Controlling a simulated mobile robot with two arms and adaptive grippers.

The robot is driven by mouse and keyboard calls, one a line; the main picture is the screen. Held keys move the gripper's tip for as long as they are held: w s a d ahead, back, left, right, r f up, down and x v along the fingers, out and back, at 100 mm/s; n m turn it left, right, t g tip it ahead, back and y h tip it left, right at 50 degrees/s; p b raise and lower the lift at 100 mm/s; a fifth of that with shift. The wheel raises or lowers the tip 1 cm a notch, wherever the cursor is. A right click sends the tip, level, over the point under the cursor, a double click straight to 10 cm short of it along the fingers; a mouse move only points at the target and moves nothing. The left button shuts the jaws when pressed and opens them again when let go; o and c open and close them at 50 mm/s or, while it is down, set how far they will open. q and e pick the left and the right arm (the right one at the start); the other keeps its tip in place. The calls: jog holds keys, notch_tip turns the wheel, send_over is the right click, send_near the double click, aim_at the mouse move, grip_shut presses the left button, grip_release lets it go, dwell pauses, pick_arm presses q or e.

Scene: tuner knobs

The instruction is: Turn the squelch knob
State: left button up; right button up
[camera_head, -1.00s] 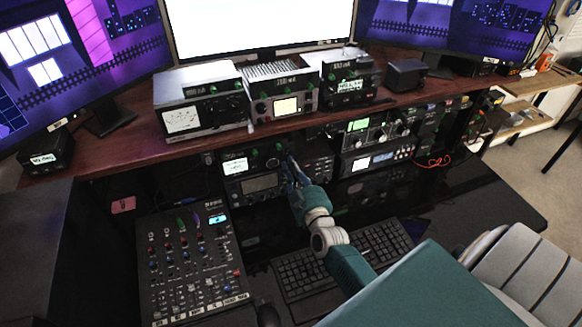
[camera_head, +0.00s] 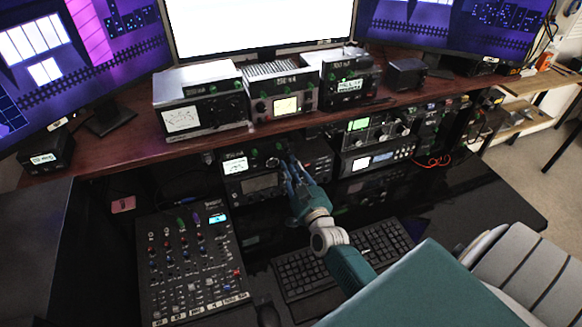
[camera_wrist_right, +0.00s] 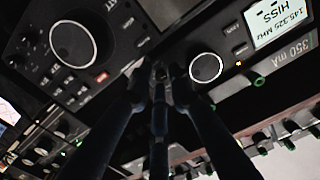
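A black radio (camera_head: 255,185) with a small lit screen sits under the wooden shelf. My right gripper (camera_head: 289,163) is at the right end of its front and hides part of it. In the right wrist view, the dark fingers (camera_wrist_right: 160,74) come close together at the radio panel. A round silver-rimmed knob (camera_wrist_right: 206,67) is just right of them, and a larger knob (camera_wrist_right: 73,41) is further left. I cannot read a squelch label, nor tell whether the fingertips touch or hold a small control. My left gripper is not in view.
The wooden shelf (camera_head: 120,150) with several radios overhangs the area. A mixer (camera_head: 190,265) stands on the left, a keyboard (camera_head: 305,280) below my right arm. Another radio (camera_head: 375,160) stands right of the gripper. The black desk is clear at the right (camera_head: 480,200).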

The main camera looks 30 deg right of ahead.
jog(key=v, duration=1.2)
jog(key=shift+o, duration=0.3)
dwell(1.0)
